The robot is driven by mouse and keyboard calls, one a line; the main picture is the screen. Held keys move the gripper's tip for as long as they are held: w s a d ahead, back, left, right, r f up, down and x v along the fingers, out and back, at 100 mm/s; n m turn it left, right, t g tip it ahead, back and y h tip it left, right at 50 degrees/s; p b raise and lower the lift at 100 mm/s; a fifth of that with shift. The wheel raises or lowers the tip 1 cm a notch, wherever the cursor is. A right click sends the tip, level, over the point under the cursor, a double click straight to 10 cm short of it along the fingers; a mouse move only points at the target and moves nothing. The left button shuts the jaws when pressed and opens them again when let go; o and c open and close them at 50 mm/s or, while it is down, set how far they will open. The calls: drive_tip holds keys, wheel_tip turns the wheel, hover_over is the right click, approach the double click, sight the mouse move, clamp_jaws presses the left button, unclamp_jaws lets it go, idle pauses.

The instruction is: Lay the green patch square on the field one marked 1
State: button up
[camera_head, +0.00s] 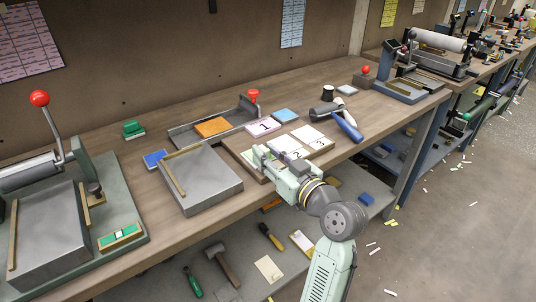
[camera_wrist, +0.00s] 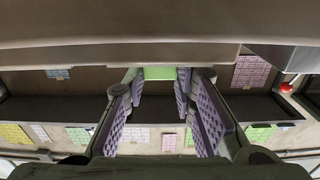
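The green patch (camera_wrist: 160,73) shows in the wrist view between my two fingertips, its sides reaching both purple pads. My gripper (camera_wrist: 160,82) appears shut on it. In the head view my gripper (camera_head: 262,160) is low over the left end of a shallow wooden tray (camera_head: 233,155). A pale green sliver shows beside the fingers there. Two white fields with dark marks, one in the middle (camera_head: 285,147) and one at the right (camera_head: 309,136), lie in the tray. My gripper hides most of the left field, so its mark cannot be read, nor whether the patch touches it.
Behind the tray lie a lavender-edged slab with a dark mark (camera_head: 263,127), a blue slab (camera_head: 286,115) and an orange slab (camera_head: 212,127). A grey metal plate (camera_head: 205,182) stands left of the tray. A blue-handled roller (camera_head: 347,126) lies to its right.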

drive_tip(key=o, duration=0.5)
drive_tip(key=shift+o, duration=0.4)
drive_tip(key=o, duration=0.4)
drive_tip(key=shift+b+v, duration=0.8)
drive_tip(key=shift+v, duration=2.2)
